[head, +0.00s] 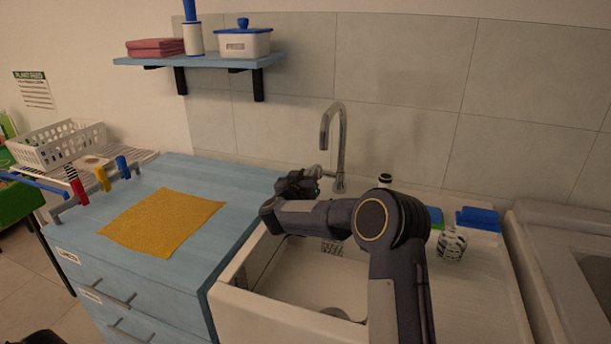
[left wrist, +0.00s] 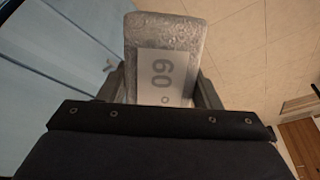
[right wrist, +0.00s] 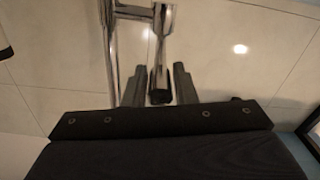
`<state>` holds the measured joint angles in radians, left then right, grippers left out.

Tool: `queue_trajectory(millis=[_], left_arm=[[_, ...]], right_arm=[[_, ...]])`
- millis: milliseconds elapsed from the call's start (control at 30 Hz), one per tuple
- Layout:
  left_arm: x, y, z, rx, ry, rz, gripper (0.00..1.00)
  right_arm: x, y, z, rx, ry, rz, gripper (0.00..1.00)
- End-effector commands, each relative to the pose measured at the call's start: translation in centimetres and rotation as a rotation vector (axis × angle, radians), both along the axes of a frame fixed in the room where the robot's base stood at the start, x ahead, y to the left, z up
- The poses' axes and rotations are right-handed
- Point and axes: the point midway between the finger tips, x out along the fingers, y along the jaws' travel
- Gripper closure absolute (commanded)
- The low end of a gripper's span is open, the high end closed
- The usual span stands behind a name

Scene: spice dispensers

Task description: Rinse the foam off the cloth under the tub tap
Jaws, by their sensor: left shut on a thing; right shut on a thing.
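My right gripper (right wrist: 158,85) is shut on the chrome tap lever (right wrist: 159,55), whose dark end sits between the fingers. In the head view the right gripper (head: 312,184) is beside the foot of the tap (head: 341,135), above the white tub (head: 240,283). My left gripper (left wrist: 158,90) is shut on a flat grey piece (left wrist: 162,32) with a bubbly, foamy-looking surface and a "60°" label. I cannot tell for sure that it is the cloth. It is away from the tub, with floor below. A yellow cloth (head: 163,221) lies flat on the blue counter. No water stream shows.
A patterned cup (head: 452,246) and blue item (head: 478,219) stand right of the tub. A shelf (head: 200,61) hangs above. My right arm hides part of the tub.

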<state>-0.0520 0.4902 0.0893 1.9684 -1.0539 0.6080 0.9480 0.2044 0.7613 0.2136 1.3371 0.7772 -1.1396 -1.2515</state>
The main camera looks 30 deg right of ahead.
Motion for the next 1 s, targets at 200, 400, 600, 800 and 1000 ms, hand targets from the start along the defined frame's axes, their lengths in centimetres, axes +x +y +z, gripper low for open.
queue_trajectory(millis=[200,400,600,800,1000], left_arm=[[0.0,0.0,2.8,0.000,-0.001,0.000,0.67],[0.0,0.0,4.2,0.000,0.000,0.000,0.67],[0.0,0.0,3.9,0.000,0.000,0.000,0.67],[0.0,0.0,3.9,0.000,-0.001,0.000,0.67],[0.0,0.0,3.9,0.000,-0.001,0.000,0.67]], right_arm=[[0.1,-0.1,1.1,0.029,0.027,0.001,1.00],[0.2,-0.1,1.0,0.059,0.053,0.001,1.00],[0.2,-0.1,0.8,0.059,0.052,0.001,1.00],[0.1,-0.1,0.8,0.060,0.051,0.001,0.55],[0.1,-0.1,0.8,0.060,0.051,0.001,0.53]])
